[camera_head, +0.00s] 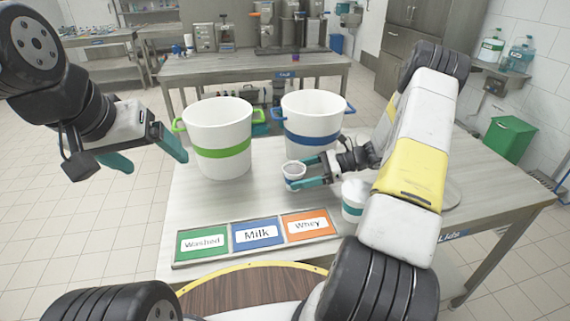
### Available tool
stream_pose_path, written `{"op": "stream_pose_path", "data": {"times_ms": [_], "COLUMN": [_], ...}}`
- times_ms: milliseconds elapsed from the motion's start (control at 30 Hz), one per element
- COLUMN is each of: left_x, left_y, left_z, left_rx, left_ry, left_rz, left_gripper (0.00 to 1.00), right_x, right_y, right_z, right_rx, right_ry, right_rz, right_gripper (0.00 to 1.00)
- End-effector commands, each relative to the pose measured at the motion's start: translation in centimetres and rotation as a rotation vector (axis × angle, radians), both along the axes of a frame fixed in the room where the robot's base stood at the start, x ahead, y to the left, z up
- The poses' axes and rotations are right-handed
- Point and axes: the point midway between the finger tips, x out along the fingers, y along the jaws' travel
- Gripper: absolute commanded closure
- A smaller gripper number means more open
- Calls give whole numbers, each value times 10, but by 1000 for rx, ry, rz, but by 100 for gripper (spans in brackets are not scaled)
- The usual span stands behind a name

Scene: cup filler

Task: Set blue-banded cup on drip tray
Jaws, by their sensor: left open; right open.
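A small white cup (293,172) stands on the table in front of the blue-banded bucket; its band is too small to read surely, but looks bluish. My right gripper (296,173) reaches in from the right, its teal fingers open at the cup, one on each side. I cannot tell whether they touch it. My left gripper (147,156) is open and empty in the air left of the table. No drip tray can be told for sure; a grey round plate (452,193) is partly hidden behind my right arm.
A white bucket with a green band (222,153) and one with a blue band (311,133) stand at the back. A larger white cup with a teal band (353,209) stands beside my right arm. A panel (257,250) labelled Washed, Milk and Whey lies in front.

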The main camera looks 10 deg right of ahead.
Motion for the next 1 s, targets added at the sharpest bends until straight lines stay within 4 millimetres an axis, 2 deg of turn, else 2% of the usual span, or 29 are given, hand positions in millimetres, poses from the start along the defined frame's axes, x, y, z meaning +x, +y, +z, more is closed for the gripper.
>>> {"op": "stream_pose_path", "data": {"times_ms": [100,333,700,900,1000], "left_x": [0,0,0,0,0], "left_y": [0,0,0,0,0], "left_z": [0,0,0,0,0], "left_rx": [0,0,0,0,0], "left_ry": [0,0,0,0,0], "left_rz": [0,0,0,0,0], "left_gripper": [16,16,16,16,16], "right_x": [2,2,2,2,3], "right_y": [15,17,17,17,16], "right_z": [-5,-5,-5,-4,5], "right_rx": [1,0,0,0,-1], "right_ry": [2,0,0,-1,-3], "right_rz": [1,0,0,0,0], "right_gripper": [20,20,93,93,93]}}
